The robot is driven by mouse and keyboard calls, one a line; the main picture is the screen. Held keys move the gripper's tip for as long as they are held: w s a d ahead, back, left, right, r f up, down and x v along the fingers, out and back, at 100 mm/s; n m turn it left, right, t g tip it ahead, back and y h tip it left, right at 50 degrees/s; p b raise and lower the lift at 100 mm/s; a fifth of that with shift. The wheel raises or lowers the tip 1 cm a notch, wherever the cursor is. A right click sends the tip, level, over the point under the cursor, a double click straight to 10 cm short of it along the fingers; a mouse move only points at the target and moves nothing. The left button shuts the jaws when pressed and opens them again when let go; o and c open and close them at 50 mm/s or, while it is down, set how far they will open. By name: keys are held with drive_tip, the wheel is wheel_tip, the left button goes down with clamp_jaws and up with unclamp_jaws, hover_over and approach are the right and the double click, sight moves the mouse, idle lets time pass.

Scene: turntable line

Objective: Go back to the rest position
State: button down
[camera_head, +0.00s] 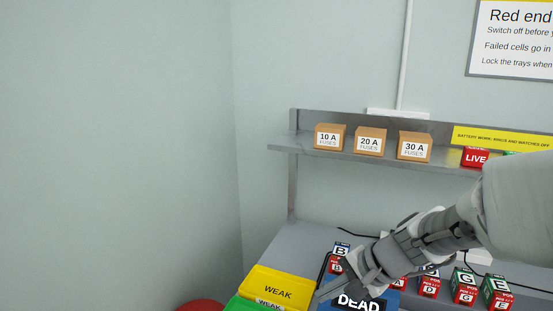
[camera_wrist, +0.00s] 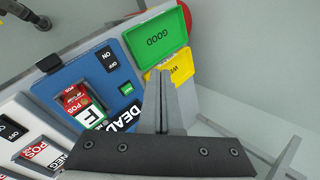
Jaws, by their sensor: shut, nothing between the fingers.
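My gripper (camera_head: 326,290) reaches in from the right, low over the bench. In the wrist view its fingers (camera_wrist: 166,80) are together with nothing between them. Below it is a blue unit (camera_wrist: 68,75) with ON and OFF labels and a small green patch. The word DEAD shows on a dark panel (camera_wrist: 122,117), partly hidden by the gripper, and in the head view (camera_head: 358,304). My arm hides part of the bench.
A yellow WEAK tray (camera_head: 285,278) and a green tray (camera_head: 240,304) stand at the bench's left; the wrist view shows the green one marked GOOD (camera_wrist: 178,22). Several lettered cells, including G (camera_head: 464,287), stand right. A shelf (camera_head: 284,143) carries fuse boxes (camera_head: 370,141) and a red LIVE block (camera_head: 475,158).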

drive_tip(key=s+d+r+n+h+p, duration=0.1)
drive_tip(key=s+d+r+n+h, duration=0.1)
drive_tip(key=s+r+n, duration=0.3)
drive_tip(key=s+d+r+n+t+h+p, duration=0.1)
drive_tip(key=s+r+n+h, duration=0.3)
drive_tip(key=s, duration=0.6)
drive_tip(key=shift+s+d+r+n, duration=0.15)
drive_tip(key=shift+d+r+n, duration=0.3)
drive_tip(key=shift+r, duration=0.3)
drive_tip(key=shift+d, duration=0.2)
idle(0.5)
